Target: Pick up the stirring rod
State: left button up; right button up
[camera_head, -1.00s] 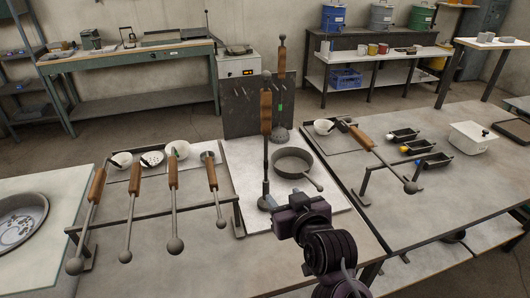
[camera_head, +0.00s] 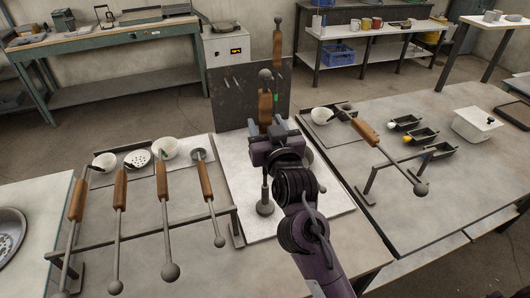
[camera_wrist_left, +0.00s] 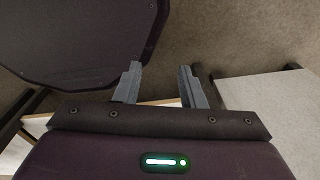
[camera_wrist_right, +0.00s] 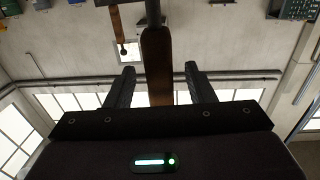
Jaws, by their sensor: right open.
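The stirring rod (camera_head: 265,105) stands upright on the white board, with a wooden handle, a ball at its top and a round foot below. My right gripper (camera_head: 275,127) is at its handle and hides part of the shaft. In the right wrist view the wooden handle (camera_wrist_right: 157,68) lies between the two open fingers (camera_wrist_right: 160,75), with a gap on each side. My left gripper is outside the head view; in its own wrist view its fingers (camera_wrist_left: 159,80) are apart with nothing between them.
A dark upright panel (camera_head: 228,98) stands behind, with another wooden-handled tool (camera_head: 278,48) at it. Several ladles (camera_head: 162,182) lie on a rack at left. One more ladle (camera_head: 366,131) rests at right.

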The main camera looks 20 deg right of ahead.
jog(key=w, duration=0.2)
jog(key=shift+w, duration=0.3)
jog(key=shift+w+f, duration=0.1)
jog(key=shift+w, duration=0.15)
grip_shut()
pick_arm(q)
jog(key=shift+w+r, duration=0.7)
jog(key=shift+w, duration=0.2)
